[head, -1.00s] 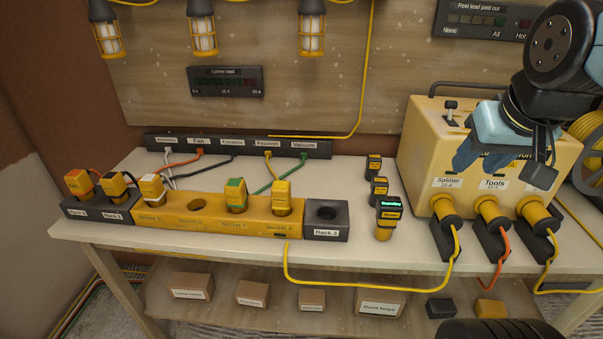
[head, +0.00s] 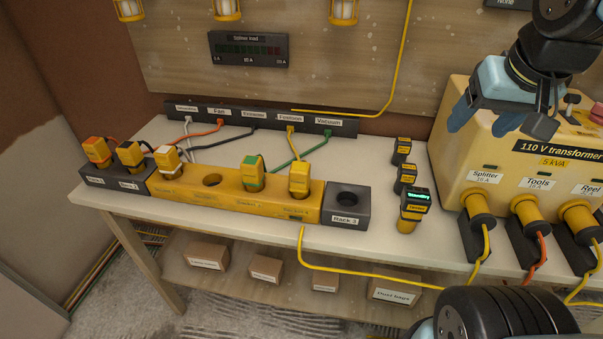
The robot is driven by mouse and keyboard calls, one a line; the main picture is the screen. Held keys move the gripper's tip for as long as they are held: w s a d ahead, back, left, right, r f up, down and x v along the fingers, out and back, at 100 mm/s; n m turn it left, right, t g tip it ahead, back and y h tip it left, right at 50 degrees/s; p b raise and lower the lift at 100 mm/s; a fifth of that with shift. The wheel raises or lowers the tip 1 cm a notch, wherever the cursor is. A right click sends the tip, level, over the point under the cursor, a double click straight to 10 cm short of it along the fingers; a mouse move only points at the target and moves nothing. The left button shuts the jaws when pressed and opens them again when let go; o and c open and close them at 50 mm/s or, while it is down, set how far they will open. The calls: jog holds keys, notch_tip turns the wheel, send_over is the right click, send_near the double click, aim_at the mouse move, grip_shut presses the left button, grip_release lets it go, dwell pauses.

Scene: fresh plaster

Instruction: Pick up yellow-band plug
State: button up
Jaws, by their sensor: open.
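The yellow-band plug (head: 299,178) stands upright in the right-hand socket of the yellow splitter block (head: 225,200). Its band looks yellow like its body, so it is hard to make out. A green-band plug (head: 253,172) stands to its left, with a white-band plug (head: 168,158) at the block's left end. An empty round socket lies between those two. My gripper (head: 482,118) is open and empty, with blue fingers, in front of the transformer's upper left part. It is well to the right of the yellow-band plug and apart from it.
An empty rack holder (head: 346,207) adjoins the splitter block on the right. Small labelled testers (head: 413,210) stand between it and the yellow transformer (head: 520,190). Orange-band (head: 96,150) and black-band (head: 130,153) plugs stand in the left racks. Leads run back to the labelled strip (head: 260,120).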

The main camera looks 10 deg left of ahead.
jog(key=shift+o, duration=0.6)
jog(key=w+a+g, duration=0.1)
jog(key=w+a, duration=0.4)
jog(key=a, duration=0.1)
jog(key=shift+f+g+y, duration=0.2)
jog(key=shift+g+y, duration=0.1)
jog(key=shift+y, duration=0.1)
jog(key=g+h, duration=0.1)
jog(key=g, duration=0.3)
send_near(300, 166)
jog(key=shift+m, duration=0.4)
jog(key=f, duration=0.6)
jog(key=shift+s+a+f, duration=0.1)
jog(key=shift+a, duration=0.2)
jog(key=shift+d+f, duration=0.2)
jog(key=shift+f, duration=1.3)
jog(key=shift+d+f, duration=0.15)
jog(key=shift+f, duration=1.4)
jog(key=c, duration=1.1)
jog(key=shift+c, duration=0.2)
